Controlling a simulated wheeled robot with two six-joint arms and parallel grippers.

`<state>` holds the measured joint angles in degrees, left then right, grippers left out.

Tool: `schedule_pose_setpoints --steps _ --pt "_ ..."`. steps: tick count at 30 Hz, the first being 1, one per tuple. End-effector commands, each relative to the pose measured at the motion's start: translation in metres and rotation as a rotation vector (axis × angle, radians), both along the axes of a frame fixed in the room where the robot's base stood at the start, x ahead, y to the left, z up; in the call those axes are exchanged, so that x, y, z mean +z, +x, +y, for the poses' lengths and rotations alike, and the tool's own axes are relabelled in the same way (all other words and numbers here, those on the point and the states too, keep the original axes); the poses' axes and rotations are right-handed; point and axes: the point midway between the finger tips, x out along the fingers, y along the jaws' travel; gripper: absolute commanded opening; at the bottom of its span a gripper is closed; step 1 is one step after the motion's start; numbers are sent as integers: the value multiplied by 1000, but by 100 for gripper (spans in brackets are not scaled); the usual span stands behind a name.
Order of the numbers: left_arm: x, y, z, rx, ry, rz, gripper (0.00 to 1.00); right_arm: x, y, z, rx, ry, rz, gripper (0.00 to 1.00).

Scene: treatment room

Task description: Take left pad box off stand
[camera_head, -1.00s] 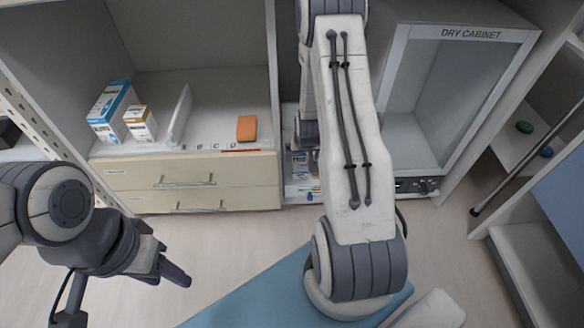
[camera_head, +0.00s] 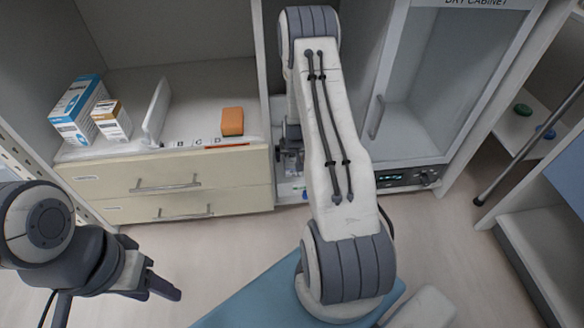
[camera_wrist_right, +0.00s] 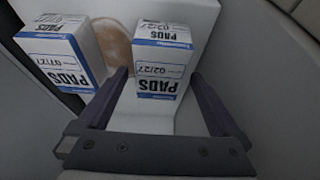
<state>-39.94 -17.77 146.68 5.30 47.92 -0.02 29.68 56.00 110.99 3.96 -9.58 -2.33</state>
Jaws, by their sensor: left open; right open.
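Two white-and-blue pad boxes show upside down in the right wrist view: one marked 02/27 (camera_wrist_right: 165,60) at centre right, one marked 07/27 (camera_wrist_right: 62,58) at the left. Both rest on a pale stand (camera_wrist_right: 207,20). My right gripper (camera_wrist_right: 160,76) is open, with its fingers either side of the 02/27 box; I cannot tell whether they touch it. In the head view my right gripper (camera_head: 290,152) is at the narrow bay beside the drawers, and it and the arm hide the boxes. My left gripper (camera_head: 163,288) is open and empty above the floor.
Drawers (camera_head: 165,180) stand left of the bay. Above them are a blue-white box (camera_head: 75,110), a smaller box (camera_head: 112,120), a white divider (camera_head: 157,110) and an orange block (camera_head: 232,121). A dry cabinet (camera_head: 420,110) stands right. A round brown patch (camera_wrist_right: 120,42) lies between the pad boxes.

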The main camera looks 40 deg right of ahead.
Motion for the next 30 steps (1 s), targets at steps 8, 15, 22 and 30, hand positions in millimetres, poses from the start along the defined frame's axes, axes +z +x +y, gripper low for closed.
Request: schedule_pose_setpoints --steps 8,15,22,30 --pt "-10 0 0 0 0 0 50 -14 4 -4 -2 0 1 100" --pt "-10 0 0 0 0 0 50 -14 4 -4 -2 0 1 100" --pt "-10 0 0 0 0 0 50 -16 4 -4 -2 1 2 100" --pt "-9 0 0 0 0 0 50 -19 4 -4 -2 0 1 100"
